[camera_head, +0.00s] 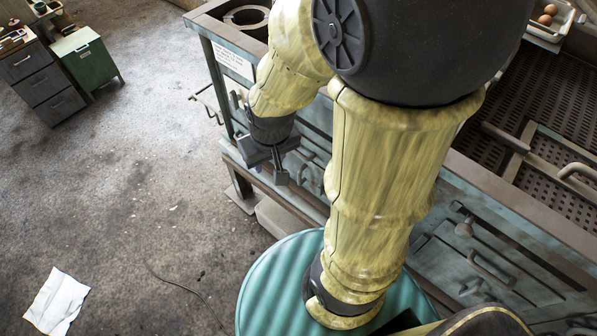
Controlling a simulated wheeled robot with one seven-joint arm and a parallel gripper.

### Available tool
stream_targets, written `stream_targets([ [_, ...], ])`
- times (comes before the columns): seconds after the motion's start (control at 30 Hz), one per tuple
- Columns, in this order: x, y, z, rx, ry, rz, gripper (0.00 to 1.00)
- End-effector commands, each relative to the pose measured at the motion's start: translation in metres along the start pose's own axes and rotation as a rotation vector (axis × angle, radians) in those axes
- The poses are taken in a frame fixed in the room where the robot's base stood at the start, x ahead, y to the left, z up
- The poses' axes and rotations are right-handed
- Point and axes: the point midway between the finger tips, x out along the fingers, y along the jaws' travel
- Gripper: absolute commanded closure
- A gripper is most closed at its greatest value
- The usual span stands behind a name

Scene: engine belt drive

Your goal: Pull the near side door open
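A long teal and brown metal machine runs diagonally from the upper middle to the lower right. Its near side carries teal doors with bar handles. One door (448,262) at the lower right has a bar handle (490,268) and looks closed. Another panel with a handle (310,172) is beside my gripper, partly hidden by my arm. My gripper (268,168) points down in front of the machine's side, left of that handle. Its dark fingers show small; I cannot tell whether they are apart, or whether they touch anything. I see nothing held.
A bar handle (207,104) sticks out at the machine's left end. A green cabinet (88,62) and grey drawers (42,82) stand at the upper left. White paper (57,300) lies on the floor. The floor left of the machine is mostly clear.

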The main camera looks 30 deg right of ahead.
Motion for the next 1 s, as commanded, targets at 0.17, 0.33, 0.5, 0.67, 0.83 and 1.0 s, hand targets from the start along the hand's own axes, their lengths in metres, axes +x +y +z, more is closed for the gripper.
stream_targets([
  [0.17, 0.0, 0.0, 0.0, 0.0, 0.0, 0.0, 0.64],
  [0.33, 0.001, 0.0, 0.0, 0.0, 0.001, -0.001, 0.64],
  [0.5, 0.022, -0.012, -0.016, 0.036, 0.05, -0.027, 0.64],
  [0.67, 0.074, -0.037, -0.059, 0.156, 0.191, -0.076, 0.64],
  [0.83, 0.14, -0.054, -0.114, 0.35, 0.388, -0.069, 0.64],
  [1.0, 0.203, -0.051, -0.15, 0.549, 0.576, 0.032, 0.64],
])
